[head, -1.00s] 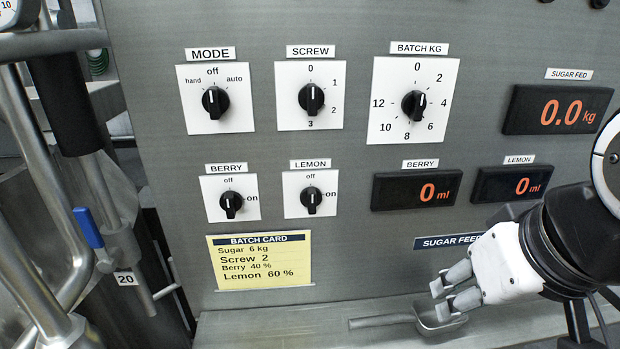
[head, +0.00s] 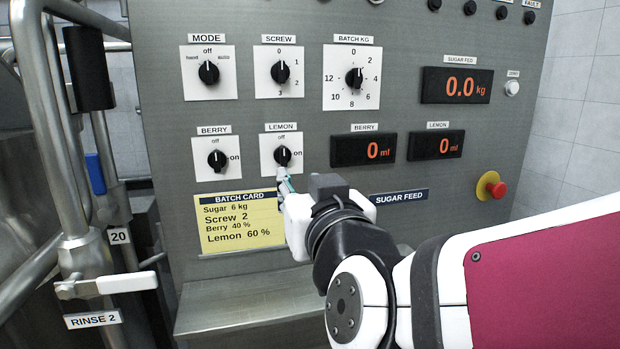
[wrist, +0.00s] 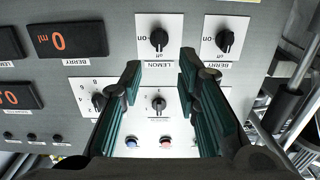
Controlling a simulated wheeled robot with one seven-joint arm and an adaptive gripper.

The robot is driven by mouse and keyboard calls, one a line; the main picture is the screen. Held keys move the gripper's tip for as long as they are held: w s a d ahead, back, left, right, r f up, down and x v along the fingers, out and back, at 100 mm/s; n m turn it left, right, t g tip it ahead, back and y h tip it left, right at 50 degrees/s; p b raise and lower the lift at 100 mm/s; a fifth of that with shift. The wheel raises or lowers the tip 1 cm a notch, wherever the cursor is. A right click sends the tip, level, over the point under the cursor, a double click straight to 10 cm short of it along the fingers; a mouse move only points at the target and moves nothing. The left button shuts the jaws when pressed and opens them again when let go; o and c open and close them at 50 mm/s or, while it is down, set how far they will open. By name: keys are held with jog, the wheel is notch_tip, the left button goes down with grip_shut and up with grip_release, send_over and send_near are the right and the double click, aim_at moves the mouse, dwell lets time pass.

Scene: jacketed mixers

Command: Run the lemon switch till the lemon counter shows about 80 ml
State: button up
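The lemon switch (head: 282,156) is a black knob on a white plate, pointing at "off". It also shows in the wrist view (wrist: 159,38), upside down, ahead of the gap between my fingers. My gripper (head: 284,180) is just below the lemon switch in the head view. In the wrist view my gripper (wrist: 158,66) is open, its two fingers well apart with nothing between them. Whether a fingertip touches the panel cannot be told.
The berry switch (head: 217,160) sits close left of the lemon switch, and the berry counter (head: 364,150) reads 0 ml. Mode, screw and batch knobs are above. The yellow batch card (head: 237,222) is below. A red emergency button (head: 497,189) is at right. Steel pipes stand at left.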

aim_at(285, 159)
jog(key=p+x, duration=0.2)
jog(key=x, duration=1.1)
jog(key=shift+w+a+r, duration=0.1)
jog(key=shift+w, duration=0.25)
grip_shut()
